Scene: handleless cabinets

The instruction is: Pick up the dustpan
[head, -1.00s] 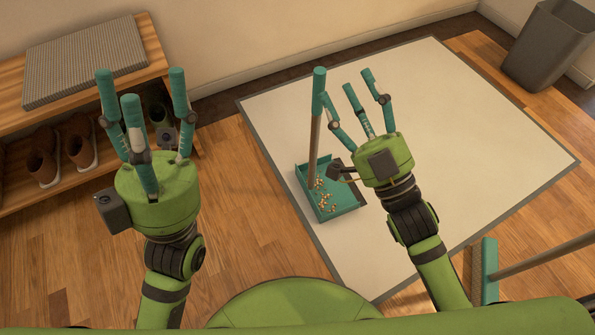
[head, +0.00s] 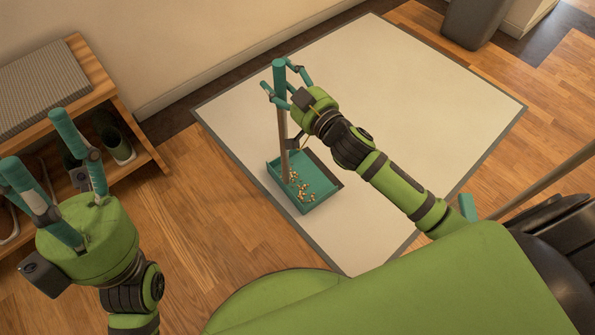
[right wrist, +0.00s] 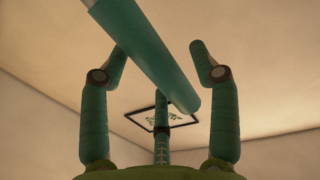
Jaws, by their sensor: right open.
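The dustpan stands upright on the pale mat, with a teal pan (head: 320,207) holding small crumbs and a long upright handle (head: 284,140) with a teal grip on top. My right gripper (head: 284,80) is open at the teal grip, with its fingers spread around it. In the right wrist view the teal grip (right wrist: 145,62) runs diagonally between the open fingers (right wrist: 160,85); I cannot tell whether any finger touches it. My left gripper (head: 55,165) is open and empty at the lower left, away from the dustpan.
The pale mat (head: 400,110) is mostly clear. A shoe bench (head: 100,85) with shoes stands at the left. A grey bin (head: 472,22) stands at the top right. A broom's pole (head: 545,182) and teal head (head: 467,207) show at the right, partly behind my arm.

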